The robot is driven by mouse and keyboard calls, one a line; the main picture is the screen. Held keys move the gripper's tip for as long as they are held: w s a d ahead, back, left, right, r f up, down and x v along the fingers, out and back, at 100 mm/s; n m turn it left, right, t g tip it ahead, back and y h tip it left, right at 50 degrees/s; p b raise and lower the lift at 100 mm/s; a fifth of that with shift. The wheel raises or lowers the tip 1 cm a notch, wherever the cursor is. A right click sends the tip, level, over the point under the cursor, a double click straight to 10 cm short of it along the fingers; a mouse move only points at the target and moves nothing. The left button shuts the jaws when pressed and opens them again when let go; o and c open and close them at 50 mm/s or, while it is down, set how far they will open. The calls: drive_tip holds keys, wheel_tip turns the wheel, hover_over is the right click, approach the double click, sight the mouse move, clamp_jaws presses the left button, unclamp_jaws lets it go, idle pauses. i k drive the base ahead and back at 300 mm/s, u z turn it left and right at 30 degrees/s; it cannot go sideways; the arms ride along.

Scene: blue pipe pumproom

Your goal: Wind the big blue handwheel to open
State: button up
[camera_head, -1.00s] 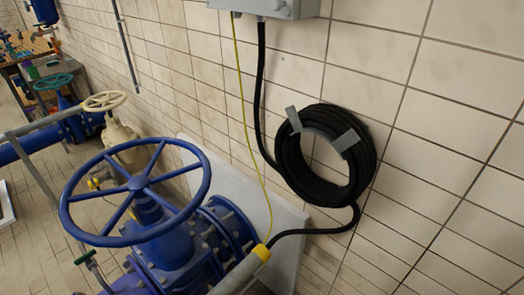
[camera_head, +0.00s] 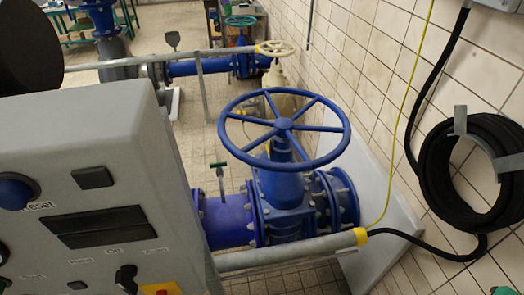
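The big blue handwheel (camera_head: 284,124) is near the middle of the head view. It is a spoked wheel lying roughly level on top of a blue valve (camera_head: 283,190) in a thick blue pipe. Its rim and spokes are unobstructed, and nothing touches it. My gripper is not in view, so its state and distance from the wheel are hidden.
A grey control panel (camera_head: 95,150) fills the left foreground. A grey rail (camera_head: 290,249) runs in front of the valve. A tiled wall with a black hose coil (camera_head: 470,170) is on the right. A smaller beige handwheel (camera_head: 277,48) stands behind. A dark shape (camera_head: 25,50) is unclear.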

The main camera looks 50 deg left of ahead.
sight(283, 127)
drive_tip(key=u, duration=1.6)
drive_tip(key=i, duration=1)
